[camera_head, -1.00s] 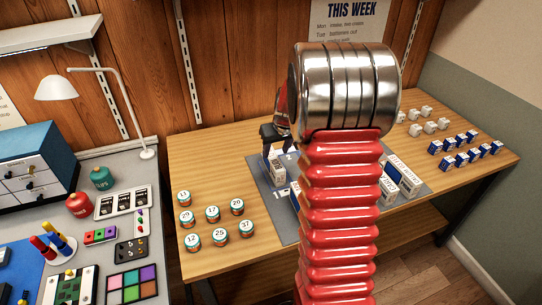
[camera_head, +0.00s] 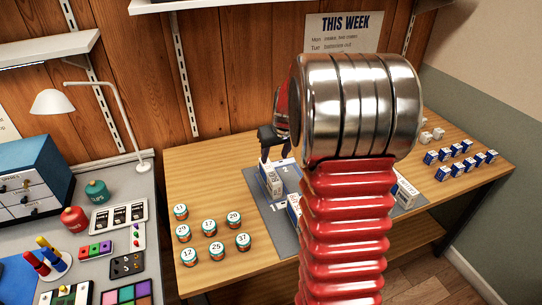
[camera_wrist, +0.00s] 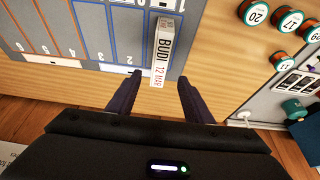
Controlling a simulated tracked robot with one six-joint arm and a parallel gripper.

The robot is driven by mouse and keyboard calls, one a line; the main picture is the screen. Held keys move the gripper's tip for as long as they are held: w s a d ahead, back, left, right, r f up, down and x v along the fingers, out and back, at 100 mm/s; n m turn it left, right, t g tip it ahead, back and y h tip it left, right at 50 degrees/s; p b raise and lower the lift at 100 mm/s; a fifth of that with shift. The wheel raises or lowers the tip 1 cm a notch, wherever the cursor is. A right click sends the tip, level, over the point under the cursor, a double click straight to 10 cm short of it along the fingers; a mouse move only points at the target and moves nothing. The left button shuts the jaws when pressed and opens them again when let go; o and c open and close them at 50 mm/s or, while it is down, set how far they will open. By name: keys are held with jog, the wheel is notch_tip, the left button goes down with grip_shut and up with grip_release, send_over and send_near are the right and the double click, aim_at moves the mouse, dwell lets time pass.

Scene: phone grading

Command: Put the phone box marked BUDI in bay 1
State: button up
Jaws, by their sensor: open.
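The phone box marked BUDI (camera_wrist: 161,52) is a narrow white box with "12 MAR" in red on the same face. It stands near the edge of the grey mat (camera_wrist: 95,55) in the wrist view, and near the mat's left side in the head view (camera_head: 270,180). My gripper (camera_wrist: 160,82) is open, with one dark finger either side of the box's near end and visible gaps. The numeral 1 (camera_head: 277,208) shows on the mat near the box in the head view; which bay outline holds the box is hard to tell.
Several numbered jars (camera_head: 209,227) stand left of the mat. More boxes (camera_head: 403,193) stand on the mat's right, partly behind my arm. Small blue and white boxes (camera_head: 460,157) are at the right. Bare wood lies between jars and mat.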

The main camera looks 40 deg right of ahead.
jog(key=s+a+r+n, duration=0.1)
jog(key=s+a+r, duration=0.4)
jog(key=a, duration=0.4)
jog(key=s+a+r+n, duration=0.1)
jog(key=s+a+r, duration=0.35)
jog(key=a, duration=0.35)
jog(key=s+a+r+n+t+y, duration=0.1)
jog(key=s+a, duration=1.1)
jog(key=s, duration=0.4)
jog(key=shift+r, duration=0.4)
